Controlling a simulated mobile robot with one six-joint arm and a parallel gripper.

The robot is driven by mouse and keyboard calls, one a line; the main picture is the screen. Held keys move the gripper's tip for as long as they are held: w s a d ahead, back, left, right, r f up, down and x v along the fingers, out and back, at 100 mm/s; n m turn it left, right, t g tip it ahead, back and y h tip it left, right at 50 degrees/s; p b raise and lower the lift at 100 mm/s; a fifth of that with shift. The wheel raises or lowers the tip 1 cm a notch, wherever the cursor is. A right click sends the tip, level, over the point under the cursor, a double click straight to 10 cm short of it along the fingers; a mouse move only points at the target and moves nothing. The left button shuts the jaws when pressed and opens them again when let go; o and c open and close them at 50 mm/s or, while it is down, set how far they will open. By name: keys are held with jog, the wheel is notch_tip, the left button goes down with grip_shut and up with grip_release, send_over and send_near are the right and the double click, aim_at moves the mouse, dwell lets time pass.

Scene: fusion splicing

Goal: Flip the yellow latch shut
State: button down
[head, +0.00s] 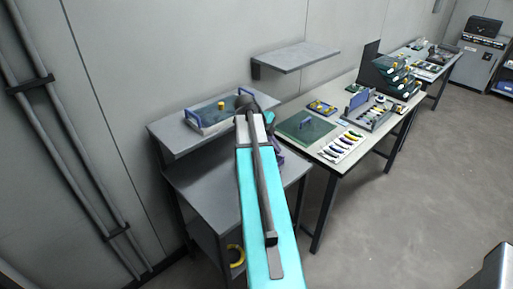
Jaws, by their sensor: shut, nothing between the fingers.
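A small yellow part (221,104), which may be the latch, stands up on a flat grey case (205,124) with a blue handle (193,118). The case sits on the raised shelf of the near grey bench. It is too small to tell how far the yellow part is turned. My gripper (243,98) is at the far end of my cyan arm, by the right end of the case. It is shut and empty. The fingertips are hard to make out, and I cannot tell whether they touch the case.
A light table (352,166) to the right carries a green mat (305,128), a row of coloured tools (342,147) and stacked green bins (393,74). A wall shelf (297,57) hangs behind. A yellow coil (236,256) lies under the bench.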

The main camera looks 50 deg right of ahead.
jog(key=shift+w+d+r+m+t+y, duration=0.4)
jog(key=shift+w+t+y, duration=0.4)
jog(key=shift+w+t, duration=0.45)
jog(key=shift+w+d+r+m+t+y, duration=0.3)
jog(key=shift+w+m+t+y, duration=0.4)
jog(key=shift+w+t, duration=0.55)
jog(key=shift+w+d+r+m+t+y, duration=0.2)
jog(key=shift+w+d+m+t+y, duration=0.25)
jog(key=shift+w+t+y, duration=0.8)
jog(key=shift+w+g+h, duration=0.25)
jog(key=shift+h, duration=0.1)
jog(key=shift+f+p, duration=0.15)
jog(key=shift+p, duration=0.15)
jog(key=shift+p+x, duration=1.4)
jog(key=shift+x, duration=3.5)
